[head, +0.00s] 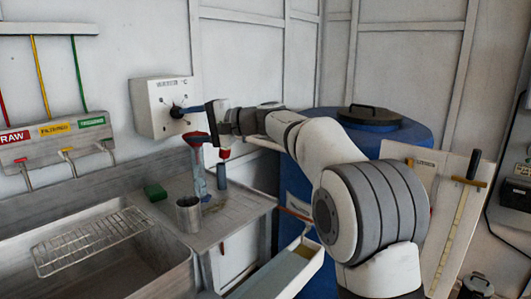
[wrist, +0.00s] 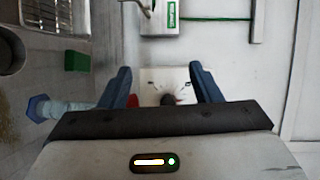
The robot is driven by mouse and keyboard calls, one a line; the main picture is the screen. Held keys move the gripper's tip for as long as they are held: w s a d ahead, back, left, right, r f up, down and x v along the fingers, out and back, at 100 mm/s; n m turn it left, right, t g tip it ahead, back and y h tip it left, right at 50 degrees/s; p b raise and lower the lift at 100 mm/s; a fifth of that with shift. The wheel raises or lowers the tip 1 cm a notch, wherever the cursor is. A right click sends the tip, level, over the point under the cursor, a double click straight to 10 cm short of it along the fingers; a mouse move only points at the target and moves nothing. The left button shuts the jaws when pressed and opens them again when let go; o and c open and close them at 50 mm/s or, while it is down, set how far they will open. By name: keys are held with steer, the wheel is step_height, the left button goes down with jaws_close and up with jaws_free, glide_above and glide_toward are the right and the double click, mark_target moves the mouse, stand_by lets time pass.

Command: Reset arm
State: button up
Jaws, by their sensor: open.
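My gripper (head: 190,109) is at the end of my outstretched arm, in front of a white control box (head: 150,103) on the wall. In the wrist view my gripper's two blue fingers (wrist: 161,78) are spread apart with nothing held. The box's pale face (wrist: 152,78) and its dark round knob (wrist: 167,98) show between them. The knob's lower part is hidden by the gripper body. I cannot tell whether the fingers touch the knob.
A wire rack (head: 90,240) spans the basin. A blue barrel (head: 385,133) stands behind my arm.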

steer(key=s+d+f+n+h+p, duration=0.1)
steer(key=s+d+f+h+p, duration=0.3)
steer(key=s+d, duration=0.7)
steer(key=s+d+f+g+h+p, duration=0.1)
steer(key=s+d+f+h+p, duration=0.3)
steer(key=s+d, duration=0.7)
steer(key=s+d+f+n+h+p, duration=0.1)
steer(key=s+d+f+h+p, duration=0.3)
steer(key=s+d+h+p, duration=0.4)
steer(key=s+d, duration=0.3)
steer(key=s, duration=0.1)
steer(key=shift+s+d+f+n+g, duration=0.2)
steer(key=shift+s+f+n+g, duration=0.1)
steer(key=shift+s, duration=0.05)
